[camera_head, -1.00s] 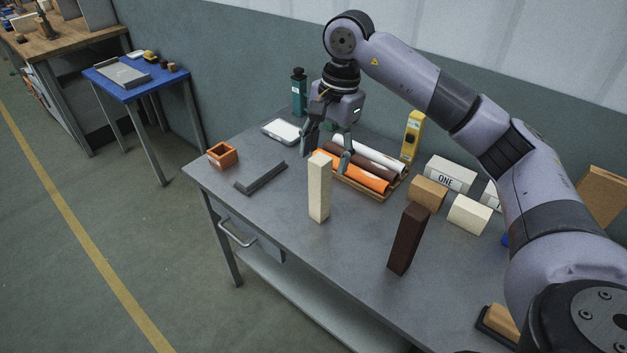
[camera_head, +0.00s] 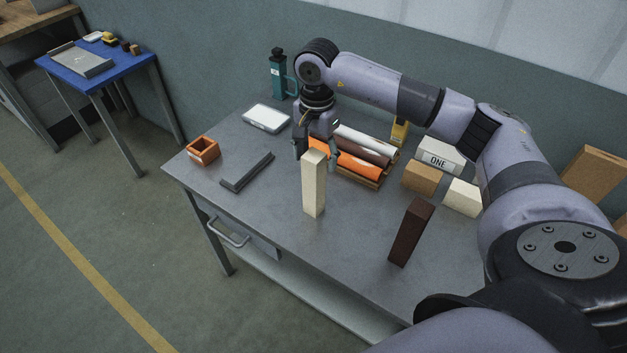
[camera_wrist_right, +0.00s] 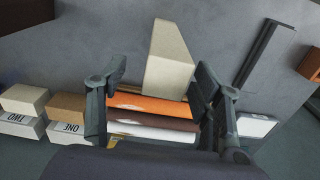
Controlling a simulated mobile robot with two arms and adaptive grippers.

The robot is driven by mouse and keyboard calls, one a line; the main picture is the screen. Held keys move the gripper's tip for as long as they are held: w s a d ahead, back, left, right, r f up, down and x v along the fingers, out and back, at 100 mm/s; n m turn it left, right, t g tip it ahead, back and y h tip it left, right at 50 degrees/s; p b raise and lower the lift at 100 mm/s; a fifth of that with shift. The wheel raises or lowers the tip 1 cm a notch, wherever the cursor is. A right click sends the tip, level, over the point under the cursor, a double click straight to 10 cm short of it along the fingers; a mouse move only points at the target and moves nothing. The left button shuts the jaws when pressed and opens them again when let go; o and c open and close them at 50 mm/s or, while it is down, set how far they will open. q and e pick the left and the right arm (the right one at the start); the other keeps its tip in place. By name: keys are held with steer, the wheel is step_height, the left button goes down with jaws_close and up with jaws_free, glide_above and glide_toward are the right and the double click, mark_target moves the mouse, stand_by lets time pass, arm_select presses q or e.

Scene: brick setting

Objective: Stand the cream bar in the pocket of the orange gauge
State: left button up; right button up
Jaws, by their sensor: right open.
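The cream bar (camera_head: 313,190) stands upright on the grey table in the head view. In the right wrist view the cream bar (camera_wrist_right: 168,62) shows between and just beyond the fingers. The orange gauge (camera_head: 203,152), a small open-topped square block with a pocket, sits near the table's left end; part of it shows at the right edge of the wrist view (camera_wrist_right: 311,66). My right gripper (camera_head: 316,148) is open, fingers pointing down, close to the bar's upper part on its far side. In the wrist view its fingers (camera_wrist_right: 160,76) are spread and hold nothing. My left gripper is out of view.
A dark brown bar (camera_head: 410,232) stands to the right. A dark grey strip (camera_head: 247,172) lies between gauge and cream bar. A tray of rolls (camera_head: 372,183) is behind the bar, with several blocks to its right. A white-topped tray (camera_head: 266,118) and green bottle (camera_head: 279,75) stand behind.

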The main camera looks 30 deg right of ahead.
mark_target(314, 173)
steer(key=shift+f+p, duration=0.35)
steer(key=shift+f, duration=0.5)
steer(key=f, duration=0.1)
steer(key=f+p, duration=0.2)
steer(key=shift+w+a+f, duration=0.15)
steer(key=shift+w+f, duration=0.15)
steer(key=shift+f, duration=0.6)
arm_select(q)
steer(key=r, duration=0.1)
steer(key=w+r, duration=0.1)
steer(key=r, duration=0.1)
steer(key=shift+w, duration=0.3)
arm_select(e)
steer(key=shift+c, duration=0.5)
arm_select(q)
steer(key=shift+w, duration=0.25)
arm_select(e)
jaws_close()
